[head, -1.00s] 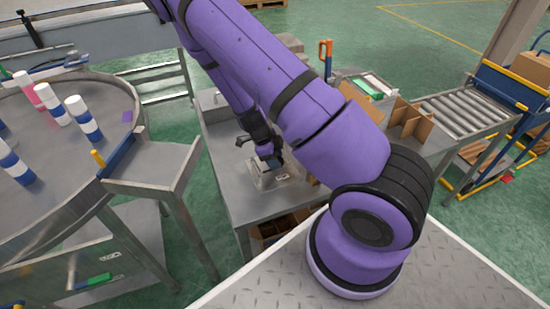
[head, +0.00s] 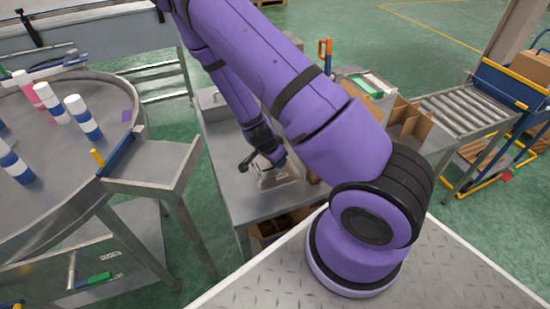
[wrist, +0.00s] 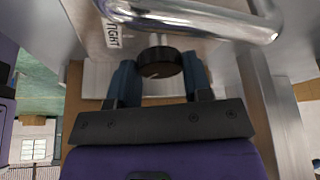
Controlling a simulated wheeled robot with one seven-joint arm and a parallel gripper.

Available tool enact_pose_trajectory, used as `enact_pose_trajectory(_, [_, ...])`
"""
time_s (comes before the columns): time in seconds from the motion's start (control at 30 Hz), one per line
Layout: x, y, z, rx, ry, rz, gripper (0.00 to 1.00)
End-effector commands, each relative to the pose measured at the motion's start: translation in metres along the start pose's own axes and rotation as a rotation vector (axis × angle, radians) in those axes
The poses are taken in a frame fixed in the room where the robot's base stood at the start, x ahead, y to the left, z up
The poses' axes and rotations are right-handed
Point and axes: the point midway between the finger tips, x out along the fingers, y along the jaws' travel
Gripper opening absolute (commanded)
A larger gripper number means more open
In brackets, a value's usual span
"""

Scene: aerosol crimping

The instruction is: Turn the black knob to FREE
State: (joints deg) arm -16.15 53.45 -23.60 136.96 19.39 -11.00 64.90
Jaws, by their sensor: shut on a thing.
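In the wrist view the black knob (wrist: 159,63) sits on a short bright stem under a metal housing. A white label reading "TIGHT" (wrist: 112,34) is on the housing to the left of the knob; I see no FREE mark. My gripper (wrist: 160,72) has one blue-grey finger on each side of the knob and is shut on it. A pale line shows on the knob's face. In the head view my gripper is over the small metal fixture (head: 278,178) on the table, and the knob is hidden there.
A bent shiny metal bar (wrist: 205,14) crosses just above the knob in the wrist view. The steel table (head: 225,160) has bare room left of the fixture. A round table (head: 60,130) with blue-and-white cans stands at left, and a roller conveyor (head: 465,108) at right.

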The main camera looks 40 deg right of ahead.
Motion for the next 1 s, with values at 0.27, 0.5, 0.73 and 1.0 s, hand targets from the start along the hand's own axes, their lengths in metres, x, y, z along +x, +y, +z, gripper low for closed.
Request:
enact_pose_trajectory(0.27, [0.0001,0.002,-0.0011,-0.218,0.0,-0.093,0.22])
enact_pose_trajectory(0.5, [0.0003,0.0028,-0.0009,-0.359,0.0,-0.15,0.22])
enact_pose_trajectory(0.73, [0.0003,0.0033,-0.0013,-0.432,0.001,-0.181,0.22])
enact_pose_trajectory(1.0, [0.0003,0.0035,-0.001,-0.458,0.0,-0.191,0.22])
